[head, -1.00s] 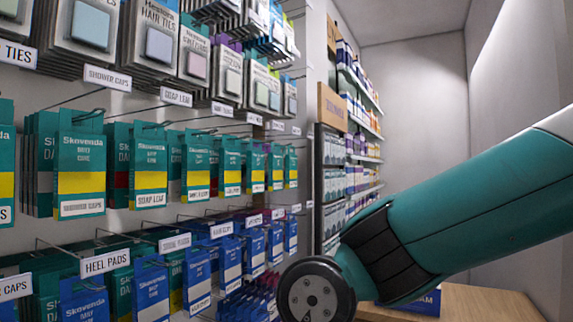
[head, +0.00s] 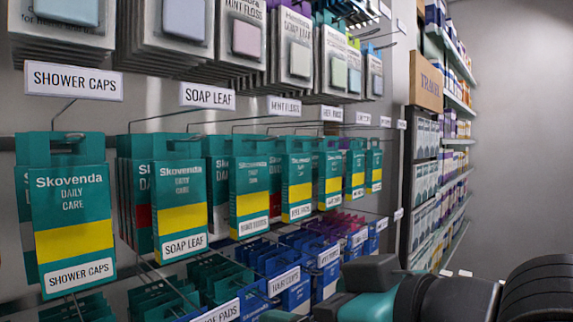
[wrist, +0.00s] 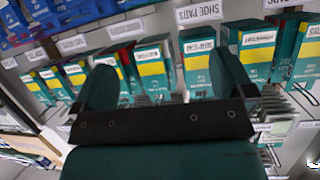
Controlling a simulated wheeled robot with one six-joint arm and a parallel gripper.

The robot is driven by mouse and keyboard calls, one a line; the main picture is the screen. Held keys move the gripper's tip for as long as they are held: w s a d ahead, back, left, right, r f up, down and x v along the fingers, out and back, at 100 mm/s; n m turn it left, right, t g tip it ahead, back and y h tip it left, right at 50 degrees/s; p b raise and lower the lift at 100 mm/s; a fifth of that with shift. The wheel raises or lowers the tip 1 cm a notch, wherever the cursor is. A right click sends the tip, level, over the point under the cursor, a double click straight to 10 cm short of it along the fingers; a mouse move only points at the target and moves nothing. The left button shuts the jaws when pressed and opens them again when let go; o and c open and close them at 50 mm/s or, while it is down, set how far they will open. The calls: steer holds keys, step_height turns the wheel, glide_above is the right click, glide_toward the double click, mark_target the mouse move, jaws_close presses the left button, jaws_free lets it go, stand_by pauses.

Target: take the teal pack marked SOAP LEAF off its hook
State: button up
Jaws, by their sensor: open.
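The teal pack marked SOAP LEAF (head: 180,190) hangs upright in the head view, left of centre, with a yellow band and a white name strip. It is at the front of a row of packs on a wire hook, below a SOAP LEAF sign (head: 207,96). In the wrist view my gripper (wrist: 164,78) is open, its two dark teal fingers apart. Several teal and yellow packs show beyond the fingers, tilted in the picture. I cannot tell which of them is the SOAP LEAF pack. My gripper's fingers are not clear in the head view.
The SHOWER CAPS pack (head: 72,220) hangs to the left of the SOAP LEAF pack, and the MINT FLOSS pack (head: 255,185) to the right. Blue packs (head: 290,285) hang below. Grey-carded packs hang above. A TRAVEL box (head: 425,80) and stocked shelves stand at the right.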

steer(key=s+a+r+n+t+y+p, duration=0.1)
steer(key=a+r+y, duration=0.1)
steer(key=r, duration=0.3)
steer(key=s+a+r+n+t+y+p, duration=0.1)
steer(key=s+r+y, duration=0.1)
steer(key=r, duration=0.2)
steer(key=p, duration=0.7)
glide_toward(183, 188)
steer(key=x, duration=0.9)
steer(key=shift+w+f, duration=0.1)
steer(key=shift+f, duration=0.2)
steer(key=shift+w+a+f, duration=0.1)
steer(key=shift+w+a, duration=0.2)
steer(key=shift+a, duration=0.1)
steer(key=c, duration=1)
steer(key=shift+r, duration=0.4)
